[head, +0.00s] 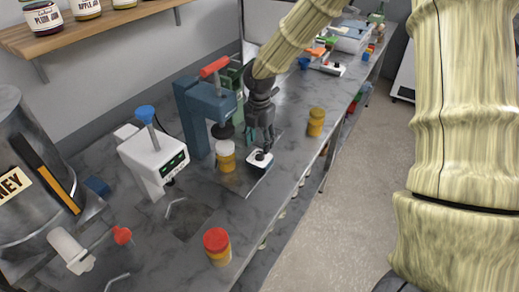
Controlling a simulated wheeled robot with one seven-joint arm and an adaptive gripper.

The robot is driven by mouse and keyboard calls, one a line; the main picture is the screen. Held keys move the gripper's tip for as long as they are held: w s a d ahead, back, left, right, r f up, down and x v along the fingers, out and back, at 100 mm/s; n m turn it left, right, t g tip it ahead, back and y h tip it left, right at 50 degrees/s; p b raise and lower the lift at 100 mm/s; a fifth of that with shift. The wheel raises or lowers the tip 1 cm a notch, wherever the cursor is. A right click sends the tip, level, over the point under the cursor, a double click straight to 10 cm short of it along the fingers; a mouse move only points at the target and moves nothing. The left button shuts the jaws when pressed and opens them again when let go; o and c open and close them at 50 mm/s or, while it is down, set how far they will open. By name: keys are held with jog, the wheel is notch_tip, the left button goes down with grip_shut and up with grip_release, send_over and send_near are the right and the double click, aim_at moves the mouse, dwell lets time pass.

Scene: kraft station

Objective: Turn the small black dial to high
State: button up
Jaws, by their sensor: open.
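The small black dial (260,155) sits on top of a low white box (253,164) on the grey marble counter, near the middle of the head view. My gripper (261,143) points down right above the dial, its dark fingers open. The fingertips are close to the dial. I cannot tell whether they touch it or stand around it. The dial's pointer and any markings are too small to read, and the fingers hide part of it.
A jar with a white lid (226,160) stands left of the dial under a blue press (195,115) with a red handle. A yellow jar (316,122) stands to the right. A red-lidded jar (217,248) stands in front. A white dispenser (150,155) is farther left.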

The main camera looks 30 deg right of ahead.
aim_at(260, 153)
jog(key=f, duration=0.2)
jog(key=shift+w+f, duration=0.3)
jog(key=shift+f, duration=0.05)
jog(key=shift+s+d+f+p, duration=0.1)
jog(key=shift+s+f+p, duration=0.25)
jog(key=shift+s+f, duration=0.1)
jog(key=shift+w+f, duration=0.25)
jog(key=shift+f, duration=0.45)
jog(key=shift+s+r, duration=0.15)
jog(key=shift+s, duration=0.05)
jog(key=shift+c, duration=0.2)
jog(key=shift+w, duration=0.1)
jog(key=c, duration=1)
